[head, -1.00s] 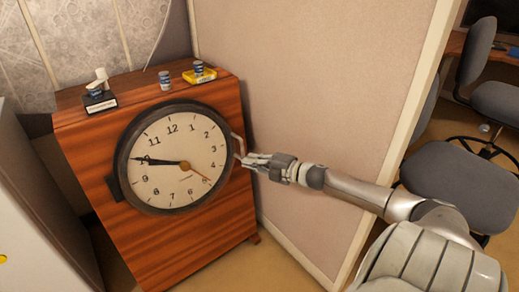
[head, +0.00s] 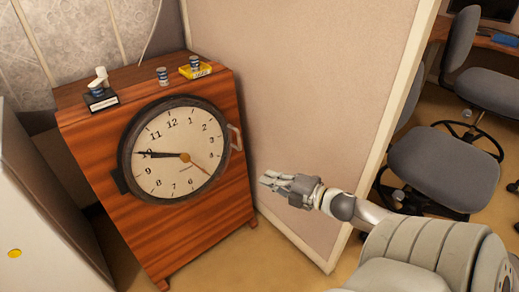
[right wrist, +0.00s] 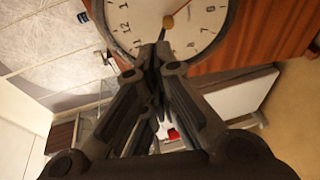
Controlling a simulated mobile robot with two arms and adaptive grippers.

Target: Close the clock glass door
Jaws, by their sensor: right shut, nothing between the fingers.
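The round wall-type clock (head: 170,165) sits in the front of a wooden cabinet. Its dark-rimmed glass door has a pale handle (head: 235,138) on the right and a dark hinge block (head: 120,182) on the left. The door's rim lies close to the cabinet front; I cannot tell whether a thin gap is left. My right gripper (head: 266,181) is shut and empty, to the right of and below the handle, clear of it. In the right wrist view the clock face (right wrist: 165,22) shows beyond the shut fingers (right wrist: 154,52). My left gripper is not in view.
The wooden cabinet (head: 190,230) carries a white-topped item on a black box (head: 100,97), a small can (head: 163,76) and a can on a yellow tray (head: 203,70). A beige partition (head: 300,90) stands at the right, with office chairs (head: 445,170) beyond. A pale cabinet (head: 40,210) is at the left.

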